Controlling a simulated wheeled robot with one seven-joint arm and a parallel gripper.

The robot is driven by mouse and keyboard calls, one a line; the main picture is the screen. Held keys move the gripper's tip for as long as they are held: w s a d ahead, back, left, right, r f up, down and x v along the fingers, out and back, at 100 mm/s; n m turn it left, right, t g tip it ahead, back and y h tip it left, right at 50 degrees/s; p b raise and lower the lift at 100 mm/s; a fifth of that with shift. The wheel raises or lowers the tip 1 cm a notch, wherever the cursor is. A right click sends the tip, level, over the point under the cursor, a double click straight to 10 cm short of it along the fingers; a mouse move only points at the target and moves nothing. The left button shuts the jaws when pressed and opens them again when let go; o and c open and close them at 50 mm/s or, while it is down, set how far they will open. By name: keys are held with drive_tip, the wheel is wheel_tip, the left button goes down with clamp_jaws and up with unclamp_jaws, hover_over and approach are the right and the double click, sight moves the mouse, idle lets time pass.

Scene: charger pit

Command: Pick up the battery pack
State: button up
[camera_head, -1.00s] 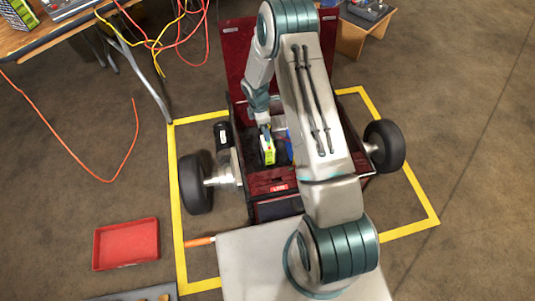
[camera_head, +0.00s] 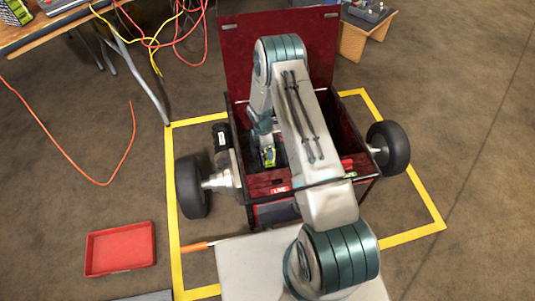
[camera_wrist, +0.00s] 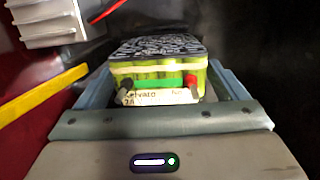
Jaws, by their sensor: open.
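The battery pack (camera_wrist: 158,75) is a yellow-green block with a dark patterned top, a white label, a black terminal on the left and a red one on the right. In the wrist view it sits between the two fingers of my gripper (camera_wrist: 160,68). The jaws are open, with a finger along each side; I cannot tell whether they touch it. In the head view my gripper (camera_head: 267,146) is down inside the dark red open box, and a small yellow-green part of the pack (camera_head: 269,157) shows below it. My arm hides much of the box.
The box (camera_head: 283,40) has a raised lid at the back and wheels (camera_head: 193,186) at both sides. A grey finned block (camera_wrist: 50,20) and a yellow strip (camera_wrist: 40,95) lie left of my gripper in the wrist view. A red tray (camera_head: 120,249) lies on the floor.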

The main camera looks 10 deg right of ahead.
drive_tip(key=shift+f, duration=0.6)
drive_tip(key=c, duration=1.3)
drive_tip(key=shift+r, duration=0.1)
drive_tip(key=c, duration=0.3)
drive_tip(key=shift+r, duration=0.1)
drive_tip(key=shift+c, duration=0.2)
